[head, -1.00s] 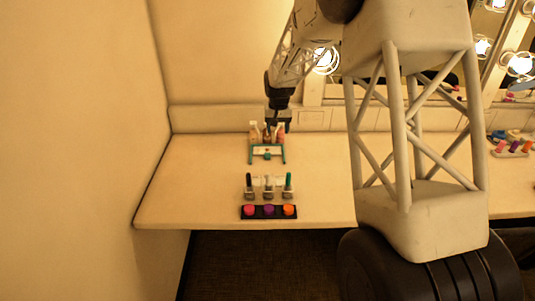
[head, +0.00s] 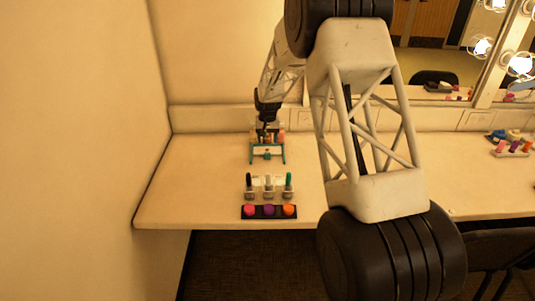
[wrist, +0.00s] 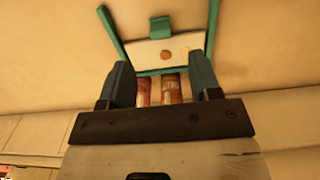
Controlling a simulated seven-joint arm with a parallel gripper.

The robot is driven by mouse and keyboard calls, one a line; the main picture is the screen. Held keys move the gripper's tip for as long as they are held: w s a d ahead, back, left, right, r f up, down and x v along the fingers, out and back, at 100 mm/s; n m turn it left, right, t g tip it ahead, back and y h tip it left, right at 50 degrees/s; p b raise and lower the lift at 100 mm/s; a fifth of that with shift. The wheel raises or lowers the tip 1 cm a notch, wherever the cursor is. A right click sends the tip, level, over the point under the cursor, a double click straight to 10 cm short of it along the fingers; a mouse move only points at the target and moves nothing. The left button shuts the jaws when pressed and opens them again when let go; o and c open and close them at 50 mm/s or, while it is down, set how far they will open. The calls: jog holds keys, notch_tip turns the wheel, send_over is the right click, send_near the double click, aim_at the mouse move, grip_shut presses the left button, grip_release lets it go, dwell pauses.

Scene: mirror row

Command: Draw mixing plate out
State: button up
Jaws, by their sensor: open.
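The mixing plate (head: 266,151) appears to be the pale plate lying between teal rails on the counter. In the wrist view the pale plate (wrist: 165,52) has a brown round spot and a small teal block at its edge. My gripper (wrist: 160,62) is open, with one finger on each side in the wrist view and the plate's near end beyond the fingertips. In the head view my gripper (head: 268,132) is over the bottles behind the plate. I cannot tell whether the fingers touch anything.
Reddish-brown bottles (wrist: 171,90) show between my fingers. In front of the rails stand several small bottles (head: 268,186) and a black tray (head: 269,217) with pink, purple and orange pots. The counter (head: 195,185) is clear to the left. A mirror with bulbs (head: 520,64) is at right.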

aim_at(268, 153)
jog(key=shift+f, duration=0.1)
jog(key=shift+f, duration=3.8)
grip_shut()
